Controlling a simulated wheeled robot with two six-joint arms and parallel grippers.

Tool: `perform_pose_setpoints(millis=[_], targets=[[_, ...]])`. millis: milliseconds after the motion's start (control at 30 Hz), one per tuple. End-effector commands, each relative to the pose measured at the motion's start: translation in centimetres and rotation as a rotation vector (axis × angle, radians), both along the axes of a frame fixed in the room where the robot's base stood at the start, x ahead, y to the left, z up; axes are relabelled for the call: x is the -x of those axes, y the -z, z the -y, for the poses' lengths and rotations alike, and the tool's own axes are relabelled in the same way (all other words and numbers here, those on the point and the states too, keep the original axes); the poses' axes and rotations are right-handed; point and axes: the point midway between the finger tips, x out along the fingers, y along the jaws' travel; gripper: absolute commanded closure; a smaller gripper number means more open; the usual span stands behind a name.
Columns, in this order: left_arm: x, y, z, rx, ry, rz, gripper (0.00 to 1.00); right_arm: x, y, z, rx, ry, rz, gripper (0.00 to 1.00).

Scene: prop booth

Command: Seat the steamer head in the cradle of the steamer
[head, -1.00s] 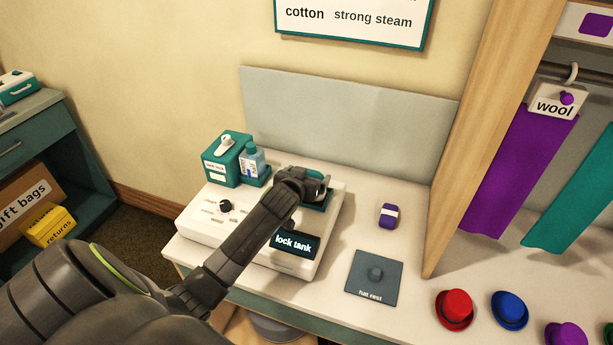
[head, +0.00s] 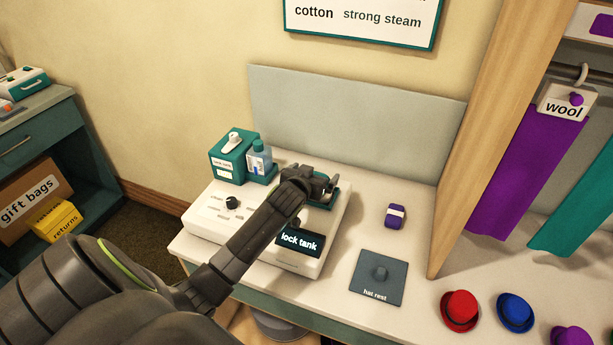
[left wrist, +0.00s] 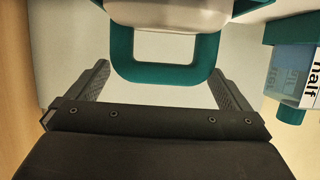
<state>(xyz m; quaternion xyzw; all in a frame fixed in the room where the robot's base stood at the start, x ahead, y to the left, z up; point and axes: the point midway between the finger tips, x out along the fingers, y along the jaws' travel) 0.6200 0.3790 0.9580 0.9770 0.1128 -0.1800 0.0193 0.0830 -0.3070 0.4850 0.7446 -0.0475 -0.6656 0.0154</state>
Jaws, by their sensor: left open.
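The steamer (head: 208,222) is a white box on the counter with a dark knob and a dark panel (head: 299,241) reading "lock tank". My left gripper (head: 327,187) is there, open. In the left wrist view its fingers (left wrist: 163,88) stand apart on both sides of a teal loop (left wrist: 165,73) below a white body (left wrist: 168,14), which seems to be the steamer head. Gaps show between loop and fingers. Whether the head is seated is hidden.
A teal tank (head: 226,160) and a blue bottle (head: 259,160) stand at the steamer's back left. A purple block (head: 395,216) and the grey hat rest (head: 379,278) lie to the right. Red (head: 460,311) and blue (head: 515,312) hats stand farther right. A grey panel (head: 350,120) rises behind.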

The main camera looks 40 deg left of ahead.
Motion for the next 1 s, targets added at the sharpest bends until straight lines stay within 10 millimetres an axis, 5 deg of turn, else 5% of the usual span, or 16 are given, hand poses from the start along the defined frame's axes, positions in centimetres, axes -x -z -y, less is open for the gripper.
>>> perform_pose_setpoints(millis=[33, 167, 1000], targets=[[0.9, 2.1, 0.1, 0.025, -0.012, -0.035, 0.00, 0.0, 0.3, 0.0, 0.000, 0.000, 0.000, 0.64], [1.9, 1.7, 0.3, 0.022, -0.011, -0.034, 0.00, 0.0, 0.4, 0.0, 0.000, 0.000, 0.000, 0.64], [13.6, -5.0, 3.1, 0.000, -0.001, 0.001, 0.00, 0.0, 1.7, 0.0, 0.000, 0.000, 0.000, 0.64]])
